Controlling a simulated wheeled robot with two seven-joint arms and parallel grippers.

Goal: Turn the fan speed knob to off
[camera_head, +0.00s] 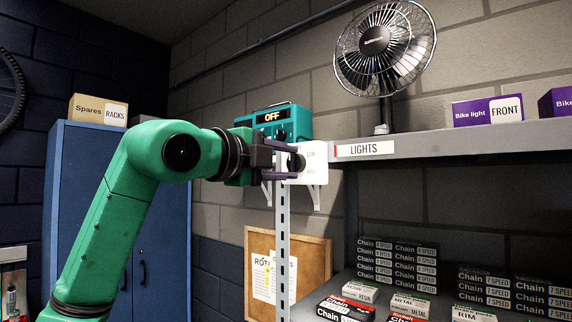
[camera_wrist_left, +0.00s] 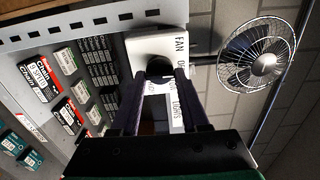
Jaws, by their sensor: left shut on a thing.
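The fan speed knob (camera_head: 296,162) is black and sits on a white plate (camera_head: 314,172) at the left end of the shelf. Small print on the plate is hard to read in the head view. In the left wrist view the plate (camera_wrist_left: 150,44) carries the word FAN, and the dark knob (camera_wrist_left: 160,66) shows between the fingertips. My left gripper (camera_head: 292,160) reaches in from the left and is shut on the knob, one finger above and one below. The fingers hide part of the knob, so its pointer setting cannot be read. My right gripper is not in view.
A fan (camera_head: 385,50) stands on the shelf (camera_head: 460,142), above a LIGHTS label (camera_head: 364,149). A slotted metal post (camera_head: 282,245) runs below the plate. Chain boxes (camera_head: 398,262) fill the lower shelf.

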